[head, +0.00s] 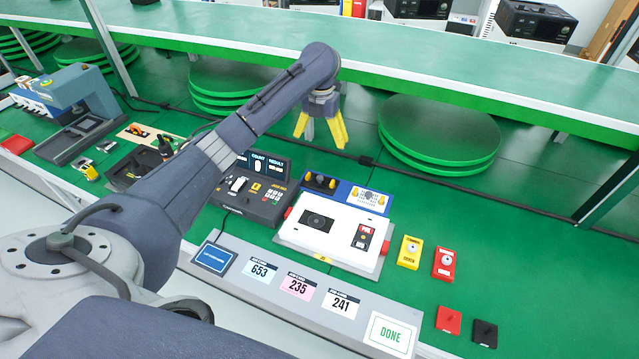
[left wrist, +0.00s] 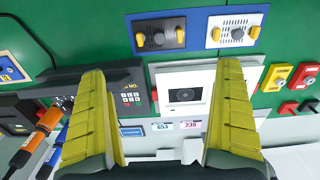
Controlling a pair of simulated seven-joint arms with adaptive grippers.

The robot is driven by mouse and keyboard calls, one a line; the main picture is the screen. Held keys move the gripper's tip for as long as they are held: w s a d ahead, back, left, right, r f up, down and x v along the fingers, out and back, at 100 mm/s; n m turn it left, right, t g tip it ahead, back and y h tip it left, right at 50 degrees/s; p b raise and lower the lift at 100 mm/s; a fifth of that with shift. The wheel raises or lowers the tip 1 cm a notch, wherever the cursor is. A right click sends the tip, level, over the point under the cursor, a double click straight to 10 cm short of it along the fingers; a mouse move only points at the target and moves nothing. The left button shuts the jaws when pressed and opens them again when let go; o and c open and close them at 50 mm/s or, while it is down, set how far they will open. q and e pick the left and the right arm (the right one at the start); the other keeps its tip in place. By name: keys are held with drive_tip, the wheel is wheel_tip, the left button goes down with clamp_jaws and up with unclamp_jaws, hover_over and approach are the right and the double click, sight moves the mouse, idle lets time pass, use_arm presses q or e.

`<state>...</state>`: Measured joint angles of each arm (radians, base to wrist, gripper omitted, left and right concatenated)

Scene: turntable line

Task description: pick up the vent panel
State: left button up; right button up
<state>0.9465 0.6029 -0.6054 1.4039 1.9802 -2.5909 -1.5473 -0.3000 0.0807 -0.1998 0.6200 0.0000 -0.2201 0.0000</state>
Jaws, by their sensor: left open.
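A light panel with rows of small slots, a dark round knob and yellow ends looks like the vent panel (head: 367,196); it also shows in the left wrist view (left wrist: 234,32). It sits at the right of a blue holder (head: 343,190). A dark panel (head: 320,182) with yellow ends sits beside it on the left. My left gripper (head: 321,134) hangs above and behind the holder, open and empty, with its yellow fingers pointing down. In the left wrist view its fingers (left wrist: 162,72) are spread wide, and the slotted panel lies beyond the right fingertip. My right gripper is out of view.
A white box (head: 318,238) with a dark square stands in front of the holder. A dark counter device (head: 252,196) is on its left; yellow (head: 410,253) and red (head: 444,264) switch boxes are on its right. Green discs (head: 440,130) lie behind.

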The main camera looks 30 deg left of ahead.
sight(320, 177)
use_arm(q)
drive_tip(key=shift+s+f, duration=0.1)
drive_tip(key=shift+f, duration=8.5)
drive_tip(key=c, duration=1)
drive_tip(key=shift+o, duration=0.2)
drive_tip(key=shift+r, duration=0.15)
